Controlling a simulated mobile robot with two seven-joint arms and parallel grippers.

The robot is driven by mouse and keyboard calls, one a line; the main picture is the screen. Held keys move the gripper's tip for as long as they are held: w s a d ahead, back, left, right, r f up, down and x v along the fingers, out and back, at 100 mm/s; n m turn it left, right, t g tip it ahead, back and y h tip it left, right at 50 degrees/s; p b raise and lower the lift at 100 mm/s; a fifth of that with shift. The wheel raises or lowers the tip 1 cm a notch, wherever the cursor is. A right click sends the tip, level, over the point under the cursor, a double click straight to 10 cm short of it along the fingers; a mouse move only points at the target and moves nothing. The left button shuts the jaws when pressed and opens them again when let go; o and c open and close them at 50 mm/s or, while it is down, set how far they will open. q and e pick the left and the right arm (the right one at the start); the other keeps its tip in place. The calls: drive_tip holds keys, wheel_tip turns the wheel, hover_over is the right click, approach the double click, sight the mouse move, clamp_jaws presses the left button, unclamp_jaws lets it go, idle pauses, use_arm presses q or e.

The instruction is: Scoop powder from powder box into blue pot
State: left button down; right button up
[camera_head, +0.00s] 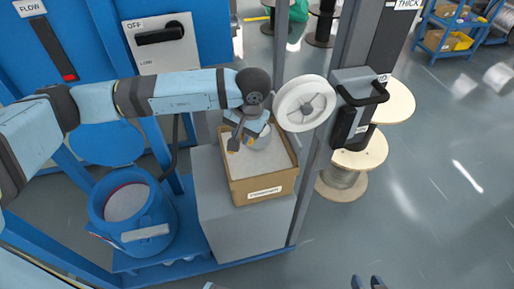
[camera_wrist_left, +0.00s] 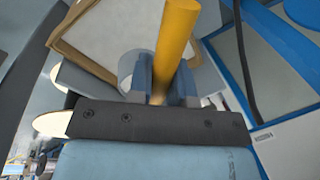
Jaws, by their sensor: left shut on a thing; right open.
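The powder box (camera_head: 264,190) is an open cardboard box with pale powder, on a grey cabinet in the middle of the head view. My left gripper (camera_head: 246,135) is over the box, shut on the yellow handle (camera_wrist_left: 180,30) of a scoop. The scoop's grey bowl (camera_head: 262,143) shows beside the gripper within the box opening; whether it touches the powder or holds any, I cannot tell. The box also shows in the left wrist view (camera_wrist_left: 57,42). The blue pot (camera_head: 145,222) stands at the left with pale material inside. My right gripper (camera_head: 368,283) is open and empty at the bottom edge.
A white spool (camera_head: 305,104) and a grey post (camera_head: 328,130) stand right of the box. A grey control panel (camera_head: 160,45) is behind. A dark hose (camera_head: 174,150) hangs between pot and box. Open floor (camera_head: 430,200) lies right.

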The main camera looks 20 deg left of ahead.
use_arm(q)
drive_tip(key=shift+r+p, duration=0.7)
drive_tip(key=shift+r, duration=1.45)
